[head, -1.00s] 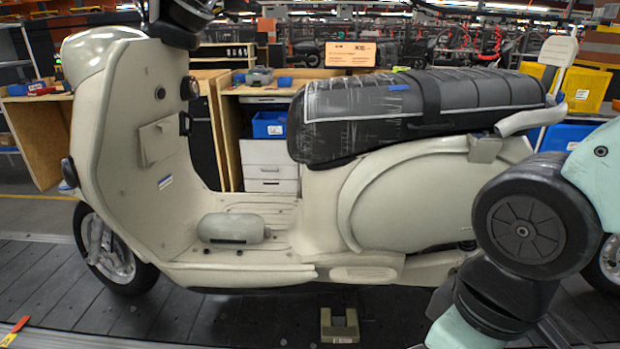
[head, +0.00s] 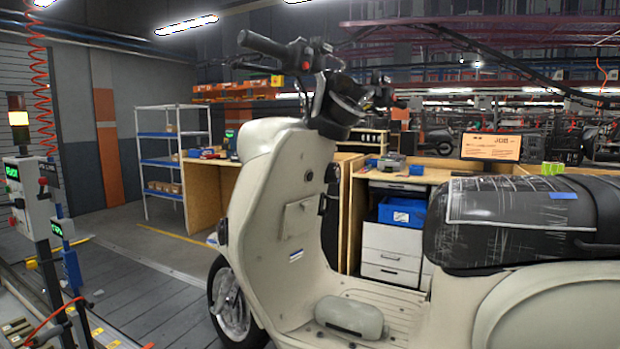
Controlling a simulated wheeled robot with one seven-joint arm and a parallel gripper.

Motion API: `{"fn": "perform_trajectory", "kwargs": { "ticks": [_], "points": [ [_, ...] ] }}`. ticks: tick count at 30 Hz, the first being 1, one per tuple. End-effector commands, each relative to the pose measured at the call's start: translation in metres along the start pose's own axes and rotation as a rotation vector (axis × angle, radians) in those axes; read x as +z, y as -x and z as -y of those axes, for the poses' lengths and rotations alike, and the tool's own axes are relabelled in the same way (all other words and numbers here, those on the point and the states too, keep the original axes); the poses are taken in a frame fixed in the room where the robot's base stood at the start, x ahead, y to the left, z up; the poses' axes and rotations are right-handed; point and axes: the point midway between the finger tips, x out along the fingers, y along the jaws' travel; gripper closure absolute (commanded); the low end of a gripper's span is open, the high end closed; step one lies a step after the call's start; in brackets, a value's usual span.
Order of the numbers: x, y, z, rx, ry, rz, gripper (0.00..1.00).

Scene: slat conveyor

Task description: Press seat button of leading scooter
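A cream scooter (head: 305,190) stands on the slat conveyor in the head view, its front wheel (head: 232,305) to the left. Its black seat (head: 520,222) is at the right, with a pale rectangular outline and a small blue strip (head: 563,196) on top. The rear of the scooter is cut off by the right edge. I cannot make out a seat button. A grey-green rounded block (head: 348,317) lies on its footboard. My gripper is not in view.
A control post (head: 38,240) with a lit yellow lamp, green display and red button stands at the left. Behind are a blue-and-white shelf (head: 172,155), wooden workbenches (head: 212,190) and an orange screen (head: 491,147). The slat floor left of the scooter is clear.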

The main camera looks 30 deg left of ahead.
Motion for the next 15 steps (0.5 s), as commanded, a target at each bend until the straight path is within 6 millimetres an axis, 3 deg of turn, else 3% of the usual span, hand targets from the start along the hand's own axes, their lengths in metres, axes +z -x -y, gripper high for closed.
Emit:
{"fn": "perform_trajectory", "kwargs": {
  "ticks": [3,7,15],
  "points": [
    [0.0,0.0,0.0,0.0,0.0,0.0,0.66],
    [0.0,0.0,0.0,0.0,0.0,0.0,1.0],
    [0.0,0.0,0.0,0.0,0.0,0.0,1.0]
  ]
}}
